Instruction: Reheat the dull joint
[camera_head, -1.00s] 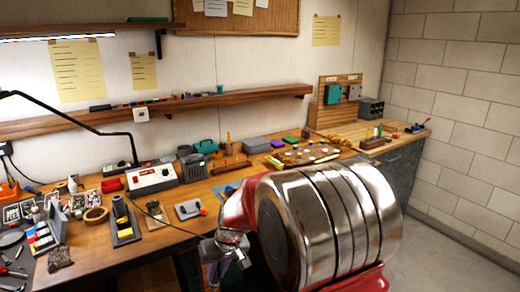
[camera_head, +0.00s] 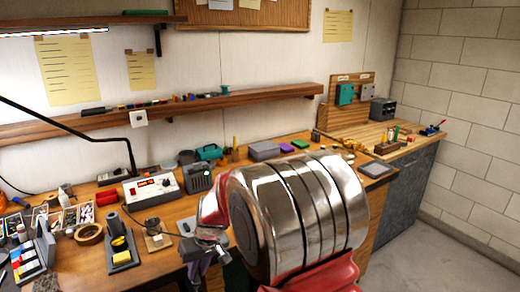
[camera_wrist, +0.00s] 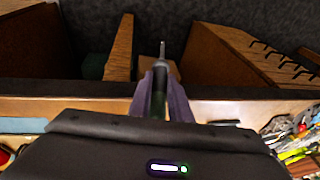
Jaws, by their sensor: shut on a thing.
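My gripper (camera_wrist: 161,105) is shut on a slim dark-handled tool with a thin metal tip, which looks like a soldering iron (camera_wrist: 162,50). In the wrist view the tip points away from me, over the bench's front edge (camera_wrist: 75,107) with the dark space below. In the head view my gripper is low, right of the iron stand (camera_head: 118,240) with its yellow sponge; the held tool is not clear there. The soldering station (camera_head: 150,188) has a lit red display. A small item on a tan pad (camera_head: 158,241) lies right of the stand. I cannot make out the dull joint.
My large shiny arm hides much of the bench's middle. A tape roll (camera_head: 89,234), parts trays and small tools crowd the left. A long shelf (camera_head: 225,98) runs along the wall. Floor is clear at the right.

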